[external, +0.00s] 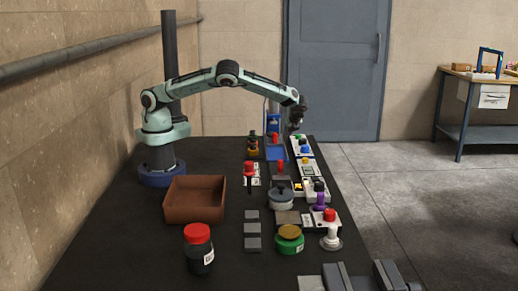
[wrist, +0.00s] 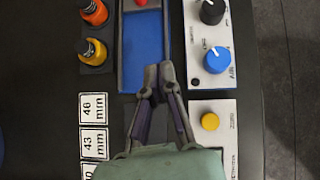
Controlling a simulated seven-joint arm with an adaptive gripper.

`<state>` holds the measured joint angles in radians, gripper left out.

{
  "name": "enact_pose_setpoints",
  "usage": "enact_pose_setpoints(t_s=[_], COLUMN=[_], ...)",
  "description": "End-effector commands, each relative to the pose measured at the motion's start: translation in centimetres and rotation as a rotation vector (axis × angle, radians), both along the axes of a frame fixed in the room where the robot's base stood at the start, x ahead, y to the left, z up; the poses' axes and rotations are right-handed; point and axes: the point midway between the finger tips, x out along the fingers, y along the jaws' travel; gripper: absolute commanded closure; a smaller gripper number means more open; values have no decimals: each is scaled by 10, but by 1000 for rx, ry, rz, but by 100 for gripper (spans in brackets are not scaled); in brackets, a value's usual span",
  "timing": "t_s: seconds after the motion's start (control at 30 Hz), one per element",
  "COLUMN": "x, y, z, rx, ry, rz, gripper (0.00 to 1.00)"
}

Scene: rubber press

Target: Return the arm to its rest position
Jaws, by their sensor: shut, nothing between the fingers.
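My gripper (external: 297,118) is at the end of my arm, which reaches out to the right over the far end of the black table (external: 110,240). In the wrist view my gripper (wrist: 158,75) is shut and empty, its two fingertips together. It is above the lower edge of a blue press bed (wrist: 145,50), with a red knob (wrist: 141,3) at the top. From the wrist view I cannot tell how high the fingers are above it.
Right of the fingers is a white panel with a blue knob (wrist: 217,60) and a black knob (wrist: 211,11). A brown tray (external: 195,212) and red-lidded jar (external: 198,250) stand nearer the external camera.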

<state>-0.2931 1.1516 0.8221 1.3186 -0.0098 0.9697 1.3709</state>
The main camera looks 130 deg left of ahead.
Motion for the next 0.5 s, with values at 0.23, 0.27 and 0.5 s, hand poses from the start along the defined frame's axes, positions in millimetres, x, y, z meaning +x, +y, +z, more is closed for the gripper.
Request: enact_pose_setpoints(t_s=[0.23,0.27,0.5], x=[76,80,68], y=[-78,-94,-237], z=[103,114,188], rx=[-101,-128,-333], ry=[-383,-426,-709], rz=[-108,-119,-129], gripper=[100,100,100])
